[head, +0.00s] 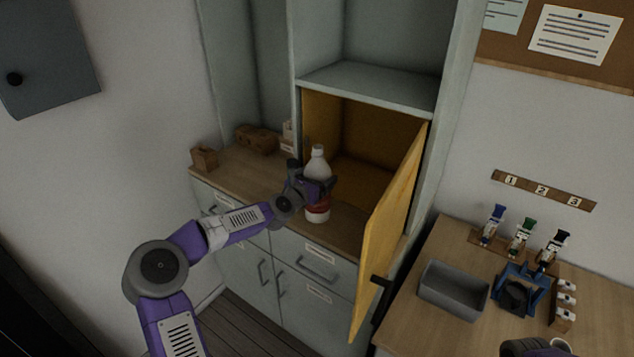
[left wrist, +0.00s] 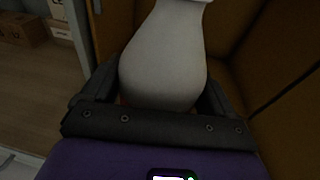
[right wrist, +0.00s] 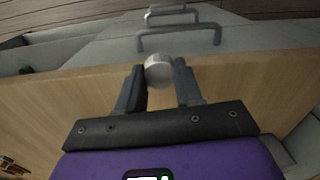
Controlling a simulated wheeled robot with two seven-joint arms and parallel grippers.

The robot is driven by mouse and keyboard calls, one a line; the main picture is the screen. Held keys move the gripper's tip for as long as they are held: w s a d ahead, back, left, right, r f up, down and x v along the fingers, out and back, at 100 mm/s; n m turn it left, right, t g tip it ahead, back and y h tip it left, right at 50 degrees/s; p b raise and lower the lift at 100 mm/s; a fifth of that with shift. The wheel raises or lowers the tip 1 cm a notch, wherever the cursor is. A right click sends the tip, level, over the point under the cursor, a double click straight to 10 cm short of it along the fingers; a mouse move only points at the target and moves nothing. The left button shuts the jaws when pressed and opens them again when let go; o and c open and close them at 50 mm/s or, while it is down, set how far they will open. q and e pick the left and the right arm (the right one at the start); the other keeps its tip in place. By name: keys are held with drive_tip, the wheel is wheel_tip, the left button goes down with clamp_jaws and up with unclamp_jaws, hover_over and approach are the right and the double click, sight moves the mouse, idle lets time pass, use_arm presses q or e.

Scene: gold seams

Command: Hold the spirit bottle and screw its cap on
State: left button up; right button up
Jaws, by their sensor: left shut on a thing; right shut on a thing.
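The spirit bottle (head: 317,166) is white with a red band low on its body. It stands upright at the front of the open yellow-lined cabinet. My left gripper (head: 320,186) is shut around its body. In the left wrist view the bottle's pale shoulder (left wrist: 165,60) rises between the fingers, and its top is cut off by the frame. My right gripper (right wrist: 160,85) is shut on the round, pale grey cap (right wrist: 159,70), held between its fingertips. The cap is apart from the bottle. The right fingers are not visible in the head view.
The cabinet's yellow door (head: 390,225) hangs open right of the bottle. A grey bin (head: 453,292) and a blue stand (head: 522,289) sit on the right bench. Wooden blocks (head: 256,138) lie on the left counter. Drawer handles (right wrist: 180,37) show beyond the cap.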

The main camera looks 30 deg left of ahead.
use_arm(q)
drive_tip(key=shift+f, duration=0.35)
drive_tip(key=o, duration=1.5)
drive_tip(key=shift+f, duration=0.15)
drive_tip(key=s, duration=0.4)
drive_tip(key=s+r, duration=0.1)
drive_tip(key=s, duration=0.3)
drive_tip(key=s+r+p, duration=0.1)
drive_tip(key=s, duration=0.3)
drive_tip(key=shift+d, duration=0.3)
